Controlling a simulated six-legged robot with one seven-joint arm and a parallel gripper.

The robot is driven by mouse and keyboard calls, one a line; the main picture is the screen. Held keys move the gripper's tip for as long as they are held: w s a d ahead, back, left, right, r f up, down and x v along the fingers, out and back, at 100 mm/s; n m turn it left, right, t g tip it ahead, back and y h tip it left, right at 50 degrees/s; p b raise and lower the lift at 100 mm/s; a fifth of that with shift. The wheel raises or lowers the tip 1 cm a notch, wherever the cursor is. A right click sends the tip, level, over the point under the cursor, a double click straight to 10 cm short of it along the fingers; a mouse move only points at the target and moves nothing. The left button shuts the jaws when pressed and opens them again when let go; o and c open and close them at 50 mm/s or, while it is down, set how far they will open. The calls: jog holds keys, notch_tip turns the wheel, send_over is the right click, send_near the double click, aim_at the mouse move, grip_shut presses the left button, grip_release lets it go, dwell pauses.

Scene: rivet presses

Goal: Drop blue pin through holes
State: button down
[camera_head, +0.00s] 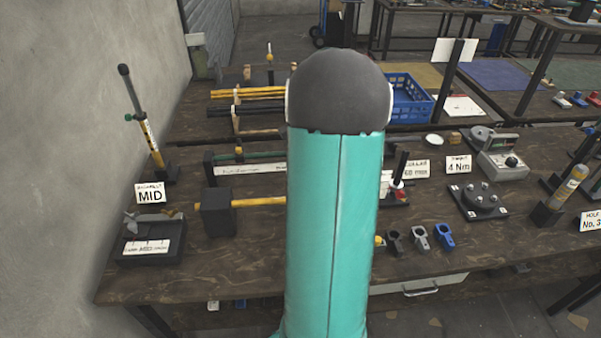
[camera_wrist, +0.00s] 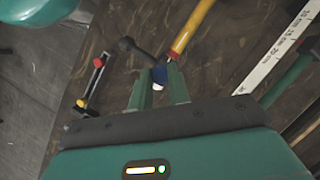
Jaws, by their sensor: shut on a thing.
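In the wrist view my gripper (camera_wrist: 159,84) is shut on a small blue piece (camera_wrist: 160,73), which looks like the blue pin. A white bit shows just below it, and most of it is hidden between the green fingers. My gripper is over the dark wooden bench. In the head view my teal arm hides my gripper and the middle of the bench. I cannot tell which holes the pin fits.
A bar with red and yellow ends (camera_wrist: 93,87) lies left in the wrist view. A dark round fixture (camera_head: 480,201) and a blue crate (camera_head: 410,98) are at right.

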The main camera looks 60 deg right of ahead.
jog(key=shift+f, duration=2.05)
jog(key=c, duration=1.3)
grip_release()
jog(key=shift+o, duration=0.2)
jog(key=v, duration=1.3)
jog(key=shift+r, duration=0.35)
